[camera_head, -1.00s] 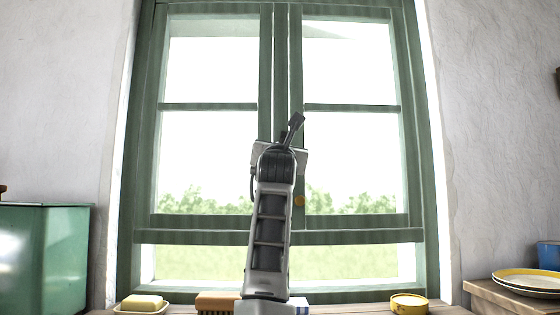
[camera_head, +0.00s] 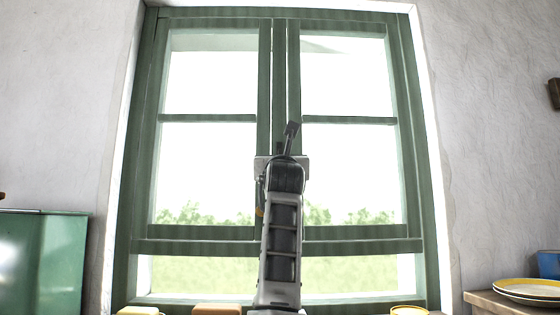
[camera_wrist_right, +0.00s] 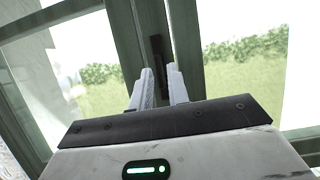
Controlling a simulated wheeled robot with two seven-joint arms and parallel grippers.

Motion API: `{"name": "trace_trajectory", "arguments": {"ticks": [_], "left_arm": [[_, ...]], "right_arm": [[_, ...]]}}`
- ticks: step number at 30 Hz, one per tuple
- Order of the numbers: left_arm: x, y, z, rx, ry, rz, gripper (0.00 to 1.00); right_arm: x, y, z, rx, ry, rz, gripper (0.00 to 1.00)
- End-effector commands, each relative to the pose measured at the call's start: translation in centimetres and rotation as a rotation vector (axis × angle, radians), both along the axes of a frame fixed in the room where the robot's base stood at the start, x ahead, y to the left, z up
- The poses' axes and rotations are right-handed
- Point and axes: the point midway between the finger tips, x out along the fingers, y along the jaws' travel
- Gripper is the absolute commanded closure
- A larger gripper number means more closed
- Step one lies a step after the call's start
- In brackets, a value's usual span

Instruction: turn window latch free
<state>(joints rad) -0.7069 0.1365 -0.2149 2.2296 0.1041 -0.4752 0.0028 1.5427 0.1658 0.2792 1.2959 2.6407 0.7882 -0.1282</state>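The green two-leaf window (camera_head: 281,75) fills the middle of the head view, with both leaves meeting at the central post. My right gripper (camera_head: 284,168) is in front of this post, and its body hides most of the latch area. In the right wrist view, a dark upright bar that looks like the latch handle (camera_wrist_right: 156,50) stands on the green frame. The right gripper's two pale fingers (camera_wrist_right: 160,76) are apart, and the bar shows in the gap between them. I cannot tell whether either finger touches it. My left gripper is not in view.
A green box (camera_head: 40,262) stands at lower left. A shelf with plates (camera_head: 528,287) and a blue cup (camera_head: 549,264) is at lower right. Soap (camera_head: 138,311), a brush (camera_head: 217,309) and a yellow tin (camera_head: 409,310) line the bottom edge.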

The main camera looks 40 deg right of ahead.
Motion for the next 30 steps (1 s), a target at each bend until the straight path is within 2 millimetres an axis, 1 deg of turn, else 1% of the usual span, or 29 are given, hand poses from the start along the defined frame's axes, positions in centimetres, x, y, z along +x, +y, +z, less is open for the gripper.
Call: {"name": "trace_trajectory", "arguments": {"ticks": [10, 14, 17, 20, 24, 30], "left_arm": [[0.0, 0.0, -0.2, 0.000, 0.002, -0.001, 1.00], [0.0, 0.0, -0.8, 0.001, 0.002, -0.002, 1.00], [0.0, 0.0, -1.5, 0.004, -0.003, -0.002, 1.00], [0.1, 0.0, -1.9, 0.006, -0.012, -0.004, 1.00], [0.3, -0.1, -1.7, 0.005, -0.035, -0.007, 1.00], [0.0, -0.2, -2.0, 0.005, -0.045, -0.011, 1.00]], "right_arm": [[-0.2, 0.1, 0.1, -0.001, -0.006, 0.000, 0.71], [-0.9, 0.8, -0.5, -0.003, -0.008, 0.000, 0.71], [-2.2, 1.9, -1.4, -0.001, -0.009, 0.003, 0.71], [-3.8, 3.3, -2.3, -0.002, -0.010, 0.003, 0.71], [-6.4, 5.3, -3.6, -0.001, -0.009, 0.003, 0.71], [-9.4, 7.8, -5.1, -0.001, -0.007, 0.003, 0.71]]}}
